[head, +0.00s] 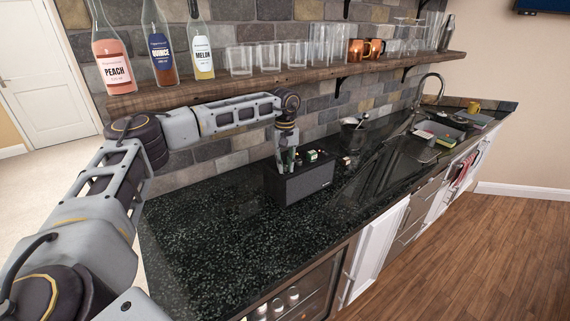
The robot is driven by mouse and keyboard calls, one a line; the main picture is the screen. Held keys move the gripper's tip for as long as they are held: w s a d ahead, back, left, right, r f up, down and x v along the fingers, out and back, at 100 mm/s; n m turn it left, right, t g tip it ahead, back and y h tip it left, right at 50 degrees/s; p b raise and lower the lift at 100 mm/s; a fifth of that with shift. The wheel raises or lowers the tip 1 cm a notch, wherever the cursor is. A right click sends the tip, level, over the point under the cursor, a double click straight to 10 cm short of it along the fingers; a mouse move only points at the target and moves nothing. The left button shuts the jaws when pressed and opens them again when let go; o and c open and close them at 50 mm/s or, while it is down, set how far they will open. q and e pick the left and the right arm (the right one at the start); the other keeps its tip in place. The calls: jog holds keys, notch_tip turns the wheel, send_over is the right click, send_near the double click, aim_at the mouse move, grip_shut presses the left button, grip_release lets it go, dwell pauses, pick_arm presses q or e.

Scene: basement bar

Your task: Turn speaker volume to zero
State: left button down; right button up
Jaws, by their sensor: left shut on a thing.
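The speaker (308,185), a dark grey box with a fabric-like front, stands upright on the black stone counter near the brick wall. Small knobs or controls, partly green and red, show on its top, too small to make out clearly. My left gripper (287,160) points down at the left end of the speaker's top. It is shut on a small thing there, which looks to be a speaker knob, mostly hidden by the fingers. The knob's setting cannot be read. My right gripper is out of view.
A wooden shelf (290,77) with bottles, glasses and copper mugs (358,50) runs above the counter, close over my left arm. A metal container (353,133) stands behind and right of the speaker. The counter (225,235) in front of the speaker is clear.

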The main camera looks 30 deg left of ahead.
pick_arm(q)
jog(key=shift+n, duration=0.5)
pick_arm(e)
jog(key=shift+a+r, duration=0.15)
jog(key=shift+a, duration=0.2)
pick_arm(q)
jog(key=shift+n, duration=0.5)
jog(key=n+p, duration=0.1)
jog(key=n, duration=0.5)
jog(key=shift+n+p, duration=0.3)
jog(key=shift+p, duration=0.1)
jog(key=n, duration=0.3)
jog(key=shift+n+p, duration=0.3)
jog(key=shift+n, duration=0.1)
jog(key=n, duration=0.3)
jog(key=n+p, duration=0.1)
jog(key=n, duration=0.2)
jog(key=shift+n, duration=0.4)
jog(key=n, duration=0.4)
jog(key=shift+r+n, duration=0.1)
jog(key=shift+n, duration=0.2)
jog(key=shift+n+p, duration=0.45)
jog(key=shift+n, duration=1.15)
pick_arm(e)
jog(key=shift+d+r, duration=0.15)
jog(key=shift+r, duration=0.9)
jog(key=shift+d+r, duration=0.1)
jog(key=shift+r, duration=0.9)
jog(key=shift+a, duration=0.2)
